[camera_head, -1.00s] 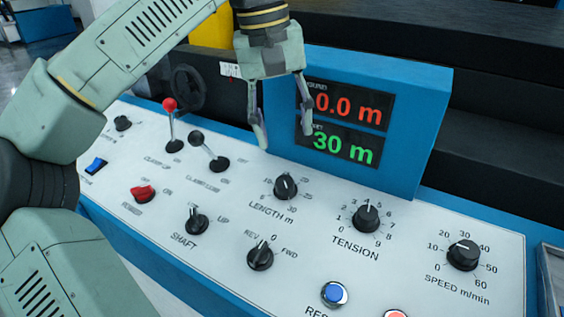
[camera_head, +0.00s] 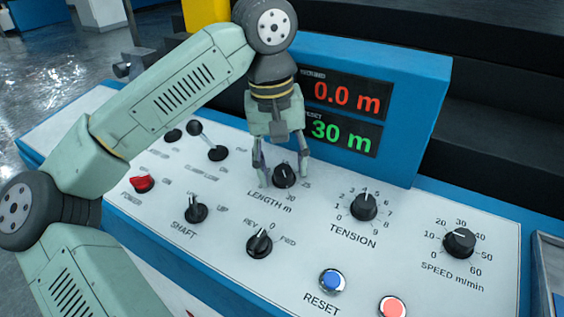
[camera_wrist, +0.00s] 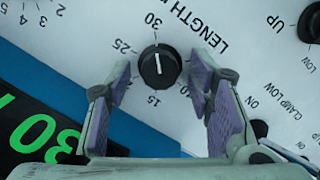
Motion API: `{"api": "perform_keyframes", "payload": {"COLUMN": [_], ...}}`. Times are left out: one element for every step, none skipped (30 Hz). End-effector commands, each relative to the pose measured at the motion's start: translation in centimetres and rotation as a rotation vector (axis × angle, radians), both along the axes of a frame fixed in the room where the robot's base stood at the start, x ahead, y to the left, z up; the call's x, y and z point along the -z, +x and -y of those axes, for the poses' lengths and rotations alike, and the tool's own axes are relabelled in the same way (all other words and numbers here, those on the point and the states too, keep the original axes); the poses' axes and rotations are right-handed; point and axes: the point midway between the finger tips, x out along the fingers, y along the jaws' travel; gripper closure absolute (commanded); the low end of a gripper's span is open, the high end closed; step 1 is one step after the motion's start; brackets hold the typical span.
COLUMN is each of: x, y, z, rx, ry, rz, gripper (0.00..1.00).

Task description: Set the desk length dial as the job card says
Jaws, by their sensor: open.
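The LENGTH m dial (camera_head: 286,176) is a round black knob with a white line on the white panel. It also shows in the wrist view (camera_wrist: 160,66), with its line along the 30-to-15 direction; I cannot tell surely which end points. My gripper (camera_head: 283,181) is open, its fingers on either side of the knob. In the wrist view its purple pads (camera_wrist: 163,75) stand apart from the knob, with gaps. The green display (camera_head: 341,131) reads 30 m and the red display (camera_head: 346,95) reads 0.0 m. No job card is visible.
The SHAFT knob (camera_head: 195,208), REV/FWD knob (camera_head: 259,243), TENSION dial (camera_head: 364,207) and SPEED dial (camera_head: 459,242) surround it. A blue RESET button (camera_head: 333,281) is in front. The black-knobbed lever (camera_head: 207,140) stands left, and the blue display housing (camera_head: 422,115) rises behind.

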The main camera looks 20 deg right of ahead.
Motion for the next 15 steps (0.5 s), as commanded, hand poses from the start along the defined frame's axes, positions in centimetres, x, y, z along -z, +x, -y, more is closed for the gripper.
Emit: {"api": "perform_keyframes", "payload": {"x": [0.01, 0.00, 0.00, 0.00, -0.01, -0.01, -0.02, -0.02, -0.02, -0.02, -0.03, -0.03, -0.03, -0.03, -0.03], "y": [0.00, 0.00, 0.00, 0.00, 0.00, 0.00, 0.00, 0.00, 0.00, 0.00, 0.00, 0.00, 0.00, 0.00, 0.00], "z": [-0.01, -0.01, 0.00, 0.00, 0.00, 0.00, 0.00, 0.00, 0.00, 0.00, 0.00, 0.00, 0.00, 0.00, 0.00], "rx": [0.000, 0.000, 0.000, 0.000, 0.000, 0.000, 0.000, 0.000, 0.000, 0.000, 0.000, 0.000, 0.000, 0.000, 0.000], "ry": [0.000, 0.000, 0.000, 0.000, 0.000, 0.000, 0.000, 0.000, 0.000, 0.000, 0.000, 0.000, 0.000, 0.000, 0.000], "rz": [0.000, 0.000, 0.000, 0.000, 0.000, 0.000, 0.000, 0.000, 0.000, 0.000, 0.000, 0.000, 0.000, 0.000, 0.000], "gripper": [0.52, 0.52, 0.52, 0.53, 0.55, 0.58, 0.60, 0.62, 0.64, 0.66, 0.68, 0.71, 0.73, 0.75, 0.78]}}
